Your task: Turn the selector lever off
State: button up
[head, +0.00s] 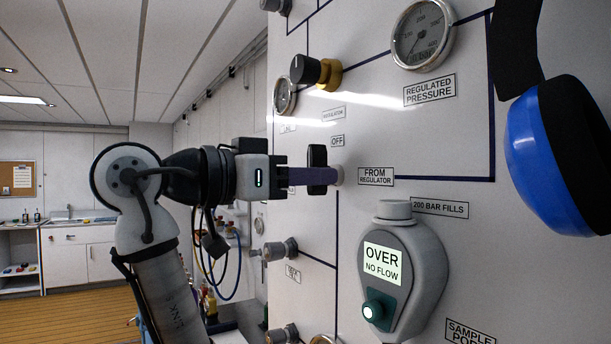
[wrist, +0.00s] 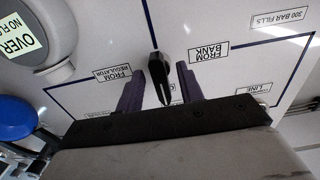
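The selector lever (head: 317,168) is a black upright handle on the white panel, below the OFF label (head: 337,141) and left of the FROM REGULATOR label (head: 376,176). My gripper (head: 312,177) reaches in from the left, its purple fingers at the lever and partly hidden behind it. In the wrist view, my gripper (wrist: 160,70) is open, with one finger on each side of the lever (wrist: 160,82). A gap shows on both sides, so neither finger seems to touch it. The FROM BANK label (wrist: 208,50) is beyond one finger.
A grey gauge unit (head: 395,270) reading OVER, NO FLOW stands out from the panel at lower right. Blue ear defenders (head: 560,150) hang at far right. A black-and-brass regulator knob (head: 315,73) and a pressure dial (head: 422,33) are above. A fitting (head: 280,250) juts out below my gripper.

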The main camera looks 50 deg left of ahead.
jog(key=shift+s, duration=0.1)
jog(key=s+a+b, duration=0.1)
jog(key=s+b, duration=0.2)
jog(key=s, duration=1)
jog(key=shift+s+b, duration=0.3)
